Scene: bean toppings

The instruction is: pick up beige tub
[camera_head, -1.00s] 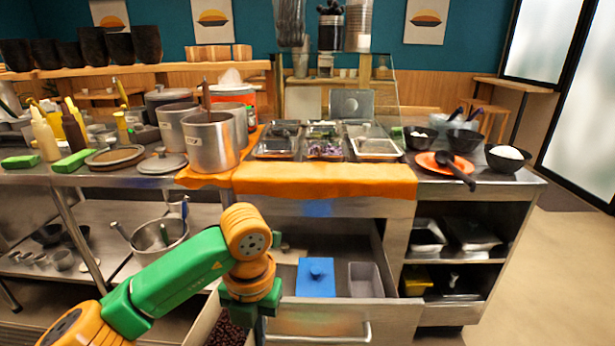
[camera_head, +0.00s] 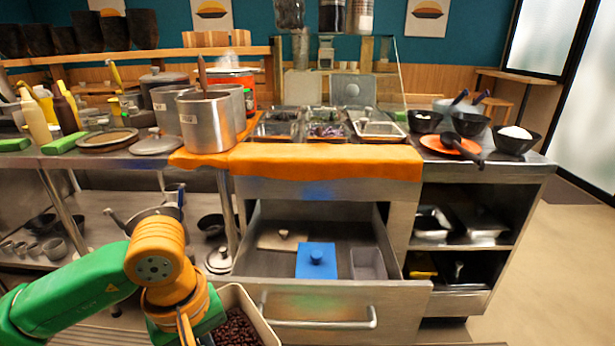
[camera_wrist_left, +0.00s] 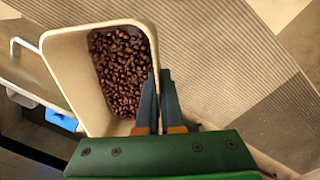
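The beige tub (camera_head: 259,311) holds dark brown beans and shows at the bottom of the head view, in front of the open drawer. In the left wrist view the tub (camera_wrist_left: 77,78) stands in the upper left, its opening facing the camera. My left gripper (camera_wrist_left: 158,100) has its two fingers close together on either side of the tub's near right wall, one inside and one outside. In the head view the left gripper (camera_head: 190,335) is at the tub's left side, its fingertips partly cut off by the frame edge. My right gripper is not in view.
An open drawer (camera_head: 320,308) holds a blue lidded container (camera_head: 316,260) and a grey bin (camera_head: 368,263), close beyond the tub. The counter above has an orange cloth (camera_head: 330,160) and metal pots (camera_head: 207,122). Striped floor matting (camera_wrist_left: 220,70) lies below the tub.

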